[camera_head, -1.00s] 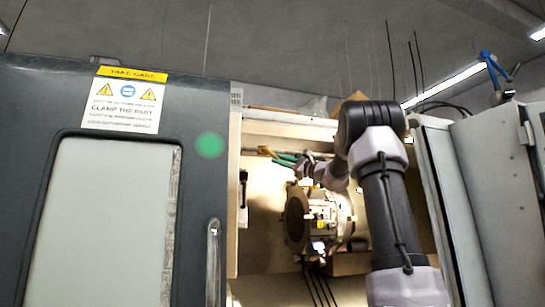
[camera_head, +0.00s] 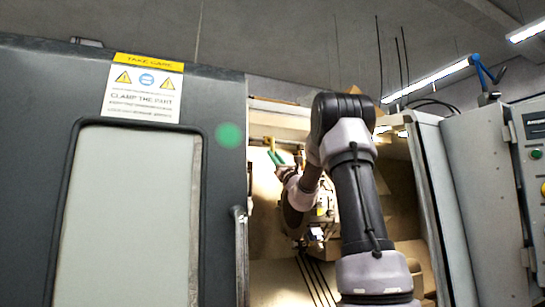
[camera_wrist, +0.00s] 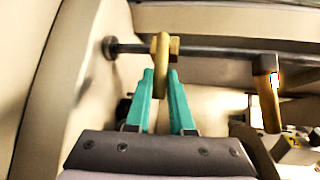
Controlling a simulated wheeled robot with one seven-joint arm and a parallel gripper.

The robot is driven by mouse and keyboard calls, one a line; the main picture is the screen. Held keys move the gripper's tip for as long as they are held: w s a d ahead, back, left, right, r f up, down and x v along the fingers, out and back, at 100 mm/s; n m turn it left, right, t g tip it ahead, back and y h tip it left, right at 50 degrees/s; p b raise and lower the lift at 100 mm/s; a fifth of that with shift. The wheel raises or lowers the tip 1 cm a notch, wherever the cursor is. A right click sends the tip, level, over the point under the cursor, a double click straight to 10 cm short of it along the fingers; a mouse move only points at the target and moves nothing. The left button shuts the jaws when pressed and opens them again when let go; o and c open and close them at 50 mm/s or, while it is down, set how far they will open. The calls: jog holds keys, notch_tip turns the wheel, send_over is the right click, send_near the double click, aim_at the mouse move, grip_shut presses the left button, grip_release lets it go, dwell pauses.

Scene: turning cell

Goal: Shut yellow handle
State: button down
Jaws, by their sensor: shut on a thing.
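A yellow handle (camera_wrist: 160,62) on a grey horizontal pipe (camera_wrist: 205,51) stands at upper centre in the wrist view. The teal fingers of my gripper (camera_wrist: 161,82) are shut on its lower part, one on each side. A second yellow handle (camera_wrist: 267,100) hangs down from the same pipe at the right, apart from my gripper.
The grey machine door (camera_head: 225,180) with its vertical grab handle (camera_head: 240,255) stands left of the opening. A grey cabinet (camera_head: 485,190) stands at the right. A round chuck part (camera_head: 322,208) lies behind my arm.

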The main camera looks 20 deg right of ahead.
jog(key=shift+a+m+t+h, duration=0.3)
jog(key=shift+m+h, duration=0.3)
jog(key=shift+m, duration=0.3)
jog(key=shift+h, duration=0.3)
jog(key=c, duration=0.8)
grip_release()
jog(key=v, duration=1)
jog(key=shift+s+d+f, duration=0.1)
jog(key=shift+s+f, duration=0.15)
jog(key=shift+f, duration=0.05)
